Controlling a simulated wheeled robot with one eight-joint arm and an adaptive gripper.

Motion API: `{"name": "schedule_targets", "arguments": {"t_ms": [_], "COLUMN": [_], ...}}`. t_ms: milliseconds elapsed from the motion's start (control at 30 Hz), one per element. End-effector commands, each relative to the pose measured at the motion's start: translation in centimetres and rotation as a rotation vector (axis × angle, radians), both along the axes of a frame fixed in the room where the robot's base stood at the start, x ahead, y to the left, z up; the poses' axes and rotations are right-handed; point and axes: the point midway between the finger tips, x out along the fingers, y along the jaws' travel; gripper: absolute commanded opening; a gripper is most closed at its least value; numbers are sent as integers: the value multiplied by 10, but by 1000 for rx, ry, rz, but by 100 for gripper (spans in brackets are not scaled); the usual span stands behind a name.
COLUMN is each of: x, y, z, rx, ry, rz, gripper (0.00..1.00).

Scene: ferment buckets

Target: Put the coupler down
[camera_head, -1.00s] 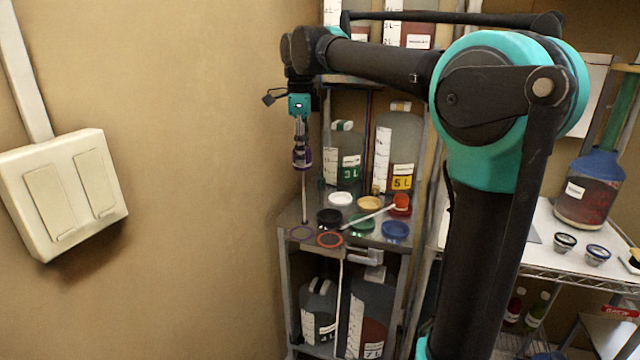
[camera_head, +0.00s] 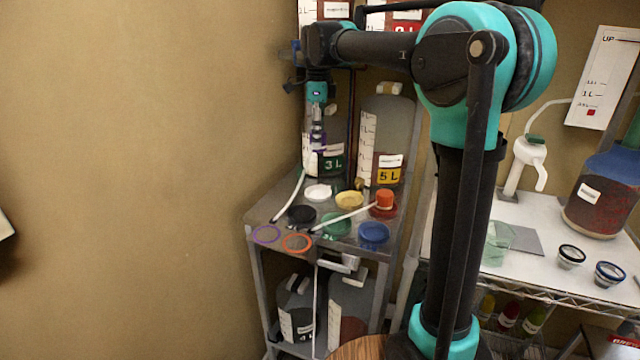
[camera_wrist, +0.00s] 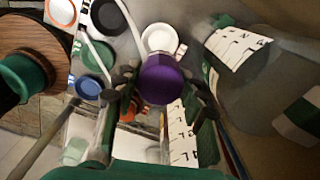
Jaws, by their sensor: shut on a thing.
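The purple coupler (camera_wrist: 160,82) shows as a round end between my two fingers in the wrist view. My gripper (camera_wrist: 162,95) is shut on it. In the head view my gripper (camera_head: 317,122) points down over the back left of the cart top (camera_head: 258,215), in front of the 3 L jug (camera_head: 334,160). There the coupler (camera_head: 316,141) is small and partly hidden. A white tube (camera_head: 289,196) runs from beneath it down to the left front of the cart. A purple ring (camera_head: 267,234) and an orange ring (camera_head: 297,243) lie at the front edge.
White (camera_head: 318,192), yellow (camera_head: 349,200), black (camera_head: 301,215), green (camera_head: 336,225) and blue (camera_head: 373,235) lids crowd the cart top. An orange coupler (camera_head: 385,197) with a tube stands at right. The 5 L jug (camera_head: 388,140) stands behind. A white table (camera_head: 530,265) is farther right.

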Motion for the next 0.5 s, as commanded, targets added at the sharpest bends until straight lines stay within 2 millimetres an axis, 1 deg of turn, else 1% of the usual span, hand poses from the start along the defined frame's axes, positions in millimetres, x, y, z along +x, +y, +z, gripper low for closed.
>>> {"name": "schedule_targets", "arguments": {"t_ms": [33,300,400,500], "x": [0,0,0,0], "y": [0,0,0,0], "z": [-13,-78,-95,-106], "rx": [0,0,0,0], "ry": [0,0,0,0], "rz": [0,0,0,0], "gripper": [7,7,7,7]}}
